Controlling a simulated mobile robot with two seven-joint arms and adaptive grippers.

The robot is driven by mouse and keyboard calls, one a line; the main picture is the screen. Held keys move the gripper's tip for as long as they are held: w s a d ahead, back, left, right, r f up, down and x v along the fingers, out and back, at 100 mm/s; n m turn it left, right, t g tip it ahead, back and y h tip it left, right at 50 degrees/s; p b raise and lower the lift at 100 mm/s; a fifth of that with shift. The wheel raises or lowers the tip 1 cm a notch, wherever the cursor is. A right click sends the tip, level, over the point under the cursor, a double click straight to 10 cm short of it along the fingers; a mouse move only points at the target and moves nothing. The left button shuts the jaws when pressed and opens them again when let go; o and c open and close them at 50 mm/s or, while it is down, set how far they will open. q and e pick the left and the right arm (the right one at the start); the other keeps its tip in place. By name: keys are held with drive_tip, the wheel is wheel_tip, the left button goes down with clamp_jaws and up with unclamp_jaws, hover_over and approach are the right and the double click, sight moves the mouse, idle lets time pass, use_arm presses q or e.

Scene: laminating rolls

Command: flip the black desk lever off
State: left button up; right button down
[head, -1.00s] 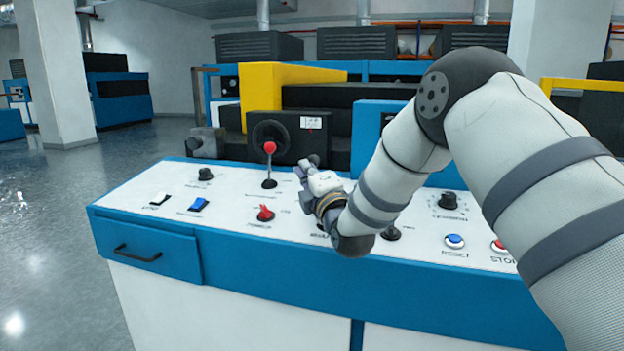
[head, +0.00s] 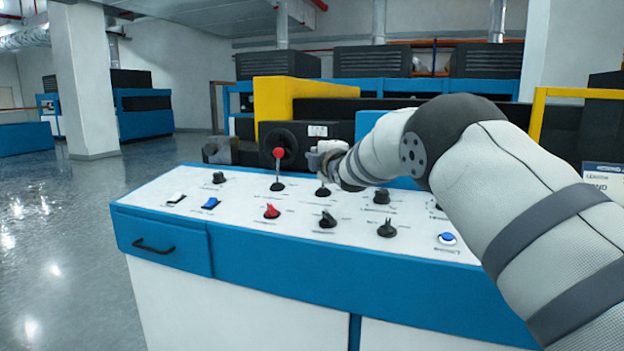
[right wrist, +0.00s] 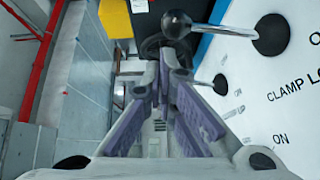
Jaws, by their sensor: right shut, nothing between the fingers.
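The black desk lever shows in the right wrist view as a black ball knob (right wrist: 177,24) on a metal rod that rises from a round black base (right wrist: 270,35). Near the base is lettering that starts "CLAMP LO". My right gripper (right wrist: 165,75) is shut and empty; its tips point toward the knob, with no clear contact seen. In the head view the right gripper (head: 317,159) is above the panel's back part, over a short rod and dark base (head: 323,191). The top of that rod is hidden by the gripper. My left gripper is out of view.
A red-ball lever (head: 278,165) stands just left of the gripper. Dark machinery is behind the panel.

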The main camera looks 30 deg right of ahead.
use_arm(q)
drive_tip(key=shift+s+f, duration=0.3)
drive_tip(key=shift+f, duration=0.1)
use_arm(e)
drive_tip(key=shift+w+d+r, duration=0.3)
drive_tip(key=shift+w+d, duration=0.4)
drive_tip(key=shift+d, duration=0.1)
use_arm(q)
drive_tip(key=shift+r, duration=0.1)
use_arm(e)
drive_tip(key=shift+s+r, duration=0.1)
drive_tip(key=shift+r, duration=0.05)
